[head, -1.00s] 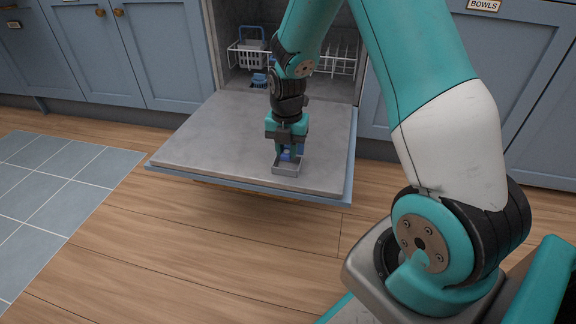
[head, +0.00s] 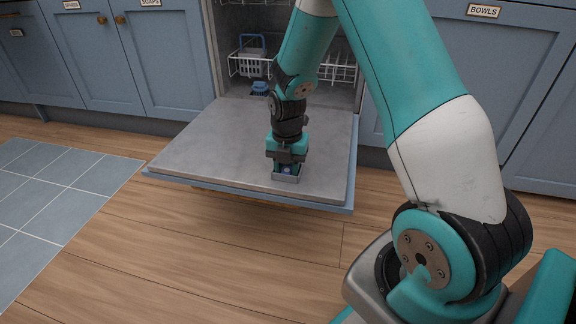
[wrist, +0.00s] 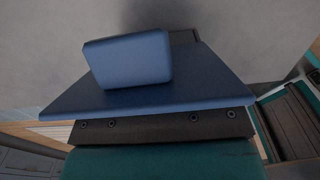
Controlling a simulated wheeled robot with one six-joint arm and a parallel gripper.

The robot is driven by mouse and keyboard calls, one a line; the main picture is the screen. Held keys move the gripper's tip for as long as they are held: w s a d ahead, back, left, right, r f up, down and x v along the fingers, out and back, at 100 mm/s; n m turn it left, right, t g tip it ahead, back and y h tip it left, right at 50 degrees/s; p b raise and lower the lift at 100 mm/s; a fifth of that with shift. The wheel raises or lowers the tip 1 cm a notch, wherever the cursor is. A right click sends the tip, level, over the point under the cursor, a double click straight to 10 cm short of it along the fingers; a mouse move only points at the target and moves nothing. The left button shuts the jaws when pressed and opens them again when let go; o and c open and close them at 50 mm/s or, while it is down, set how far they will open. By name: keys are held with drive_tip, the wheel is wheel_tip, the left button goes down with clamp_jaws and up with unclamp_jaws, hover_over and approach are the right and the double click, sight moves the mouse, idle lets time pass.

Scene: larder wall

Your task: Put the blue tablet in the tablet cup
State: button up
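The tablet cup (head: 286,179) is a small grey square box near the front edge of the lowered dishwasher door. My gripper (head: 287,166) points straight down over the cup, its fingers low at the cup. The blue tablet (head: 287,170) shows small between the fingers, at the cup's mouth. In the wrist view the blue tablet (wrist: 130,60) is a rounded block close in front of a flat blue surface next to my dark gripper part. The second finger is hidden there, so I cannot see whether the grip is shut on the tablet or loosened.
The grey door (head: 210,145) lies open, clear around the cup. Behind it, inside the dishwasher, stand a white wire rack (head: 335,70), a blue-handled basket (head: 251,58) and a small blue thing (head: 260,88). Blue cabinets flank it. A blue tiled mat (head: 50,190) lies on the wooden floor.

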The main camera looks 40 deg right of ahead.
sight(287, 169)
wheel_tip(287, 169, up, 12)
drive_tip(key=p, duration=0.8)
drive_tip(key=s+a+r+m+y, duration=0.1)
drive_tip(key=s+a+r+m, duration=0.3)
drive_tip(key=a, duration=0.3)
drive_tip(key=s+a+r+m+y, duration=0.1)
drive_tip(key=s+a+r+m, duration=0.25)
drive_tip(key=a+r, duration=0.3)
drive_tip(key=s+a+r+m+y, duration=0.1)
drive_tip(key=s+a+r+m, duration=0.2)
drive_tip(key=s, duration=0.4)
drive_tip(key=s+a+r+m+y, duration=0.1)
drive_tip(key=s+a+r+m, duration=0.3)
drive_tip(key=s+m, duration=0.3)
drive_tip(key=shift+s+a+m, duration=0.4)
drive_tip(key=shift+a+m, duration=0.15)
drive_tip(key=shift+a, duration=0.3)
